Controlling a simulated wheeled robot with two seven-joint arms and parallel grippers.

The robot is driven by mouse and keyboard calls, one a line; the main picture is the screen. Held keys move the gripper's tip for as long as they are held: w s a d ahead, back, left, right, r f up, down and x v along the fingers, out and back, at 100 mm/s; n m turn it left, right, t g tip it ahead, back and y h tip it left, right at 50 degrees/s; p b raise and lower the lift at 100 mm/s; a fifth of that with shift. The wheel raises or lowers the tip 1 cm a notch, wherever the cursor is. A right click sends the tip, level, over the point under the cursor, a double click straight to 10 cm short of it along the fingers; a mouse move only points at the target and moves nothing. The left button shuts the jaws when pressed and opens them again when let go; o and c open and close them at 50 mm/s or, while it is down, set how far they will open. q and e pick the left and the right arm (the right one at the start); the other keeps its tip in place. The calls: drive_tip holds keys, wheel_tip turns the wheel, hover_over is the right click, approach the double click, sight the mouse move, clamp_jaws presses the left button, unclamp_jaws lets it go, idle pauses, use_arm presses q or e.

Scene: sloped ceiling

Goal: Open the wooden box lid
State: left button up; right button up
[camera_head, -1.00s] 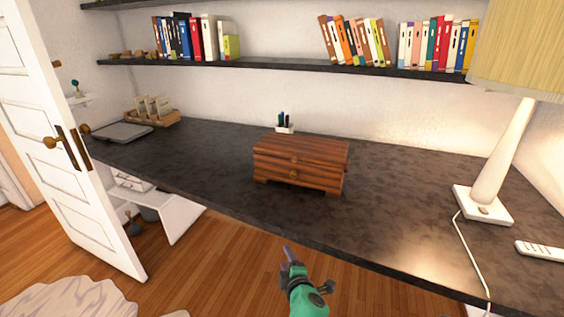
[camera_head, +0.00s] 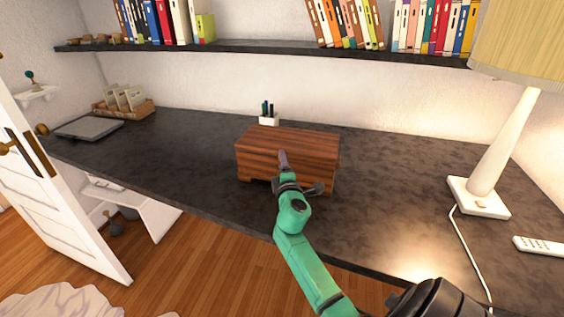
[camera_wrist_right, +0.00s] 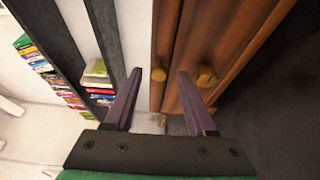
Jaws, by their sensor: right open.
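The wooden box (camera_head: 315,150), brown and striped, stands on the dark desk in the middle of the head view. Its lid looks shut. My right gripper (camera_head: 283,158) is in front of the box and covers part of its front face. In the right wrist view the gripper (camera_wrist_right: 160,76) is open, with its two purple-grey fingers apart. The box (camera_wrist_right: 225,45) fills the upper middle there. I cannot tell whether a finger touches the box. My left gripper is not in view.
A white pen holder (camera_head: 268,119) stands just behind the box. A lamp (camera_head: 490,165) and a remote (camera_head: 538,245) are at the right of the desk (camera_head: 400,190). A shelf with books (camera_head: 260,47) hangs above. Desk space either side of the box is clear.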

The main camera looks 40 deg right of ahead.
drive_tip(key=shift+w+d, duration=0.15)
drive_tip(key=shift+w, duration=0.05)
clamp_jaws()
drive_tip(key=shift+f, duration=0.1)
idle(1.2)
